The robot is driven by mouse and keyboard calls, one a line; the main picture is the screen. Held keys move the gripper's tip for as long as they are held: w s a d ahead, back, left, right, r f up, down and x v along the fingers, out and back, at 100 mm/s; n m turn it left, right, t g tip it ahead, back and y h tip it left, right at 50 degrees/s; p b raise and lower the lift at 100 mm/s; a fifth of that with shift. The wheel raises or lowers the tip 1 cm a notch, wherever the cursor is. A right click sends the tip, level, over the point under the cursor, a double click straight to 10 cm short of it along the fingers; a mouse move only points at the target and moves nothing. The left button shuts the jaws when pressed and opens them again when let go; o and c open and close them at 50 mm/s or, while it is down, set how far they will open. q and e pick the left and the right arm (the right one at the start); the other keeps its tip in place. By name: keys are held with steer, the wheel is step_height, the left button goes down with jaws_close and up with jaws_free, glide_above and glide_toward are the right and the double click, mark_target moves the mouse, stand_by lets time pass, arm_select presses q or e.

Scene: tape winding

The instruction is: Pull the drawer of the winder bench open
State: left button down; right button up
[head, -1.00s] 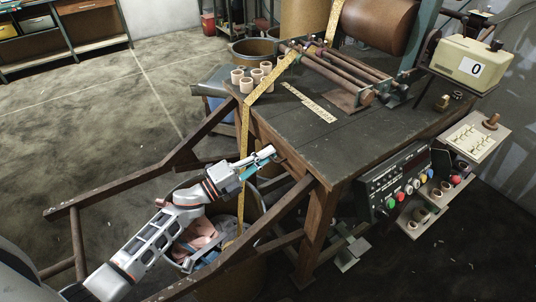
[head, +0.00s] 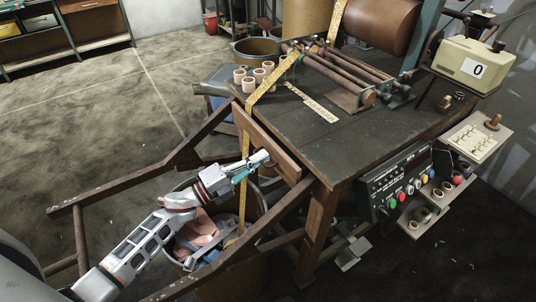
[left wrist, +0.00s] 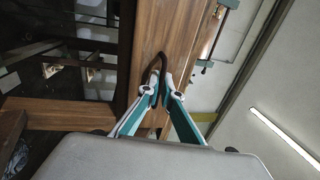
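The winder bench (head: 345,152) has a dark top and a brown wooden drawer front (head: 284,161) on its near left side. The drawer front stands a little out from the bench edge, so the drawer is partly open. In the left wrist view the wooden drawer front (left wrist: 172,38) carries a dark curved handle (left wrist: 152,67). My left gripper (head: 265,156) is at the drawer front. In the left wrist view its teal fingers (left wrist: 156,88) are closed together around the handle. My right gripper is in neither view.
A yellow measuring tape (head: 246,140) hangs over the bench edge beside my left gripper, down into a bin (head: 232,285) of scraps. Sloping wooden rails (head: 125,190) flank my arm. A control panel (head: 393,188) is at the right.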

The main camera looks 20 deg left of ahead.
arm_select(q)
steer(key=r+v, duration=0.3)
steer(key=v, duration=1.6)
steer(key=shift+s+r, duration=0.2)
steer(key=shift+s, duration=0.05)
steer(key=shift+a, duration=0.15)
steer(key=c, duration=2.6)
jaws_free()
steer(key=v, duration=1.2)
